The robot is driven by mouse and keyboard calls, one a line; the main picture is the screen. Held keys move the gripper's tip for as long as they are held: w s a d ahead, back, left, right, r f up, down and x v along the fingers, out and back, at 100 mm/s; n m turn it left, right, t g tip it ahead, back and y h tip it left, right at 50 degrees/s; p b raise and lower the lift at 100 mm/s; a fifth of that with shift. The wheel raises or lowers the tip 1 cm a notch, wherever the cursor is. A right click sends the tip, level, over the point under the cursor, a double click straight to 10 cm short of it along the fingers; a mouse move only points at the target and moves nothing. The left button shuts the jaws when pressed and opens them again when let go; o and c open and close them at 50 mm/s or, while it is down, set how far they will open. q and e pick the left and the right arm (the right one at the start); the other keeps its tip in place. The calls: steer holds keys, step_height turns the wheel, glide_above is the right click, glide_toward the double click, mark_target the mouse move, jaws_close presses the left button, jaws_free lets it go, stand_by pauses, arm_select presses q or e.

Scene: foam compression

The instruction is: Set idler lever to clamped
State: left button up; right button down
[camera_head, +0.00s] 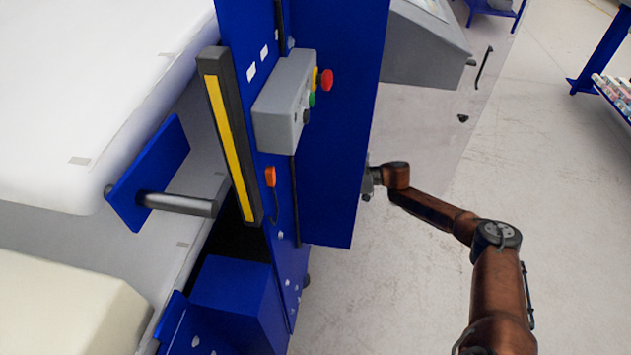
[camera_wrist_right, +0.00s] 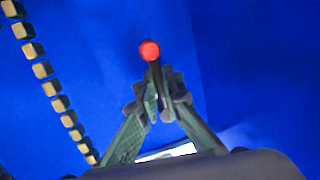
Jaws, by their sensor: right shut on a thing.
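The idler lever (camera_wrist_right: 149,50), a dark rod with a round red tip, shows in the right wrist view in front of a blue panel. My right gripper (camera_wrist_right: 160,97) is shut on the lever, with its fingers around the rod just below the red tip. In the head view my right arm comes in from the right, and the wrist end (camera_head: 372,180) meets the edge of the blue machine frame. The fingers and lever are hidden behind the frame there. My left gripper is not in view.
The blue machine frame (camera_head: 335,120) carries a grey button box (camera_head: 285,105) and a yellow-black bar (camera_head: 229,135). A grey console (camera_head: 425,45) stands behind. Foam blocks (camera_head: 65,310) lie at left. In the wrist view a chain (camera_wrist_right: 42,70) runs along the left.

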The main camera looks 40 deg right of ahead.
steer(key=shift+d, duration=0.1)
steer(key=c, duration=2.1)
jaws_free()
steer(key=v, duration=1.2)
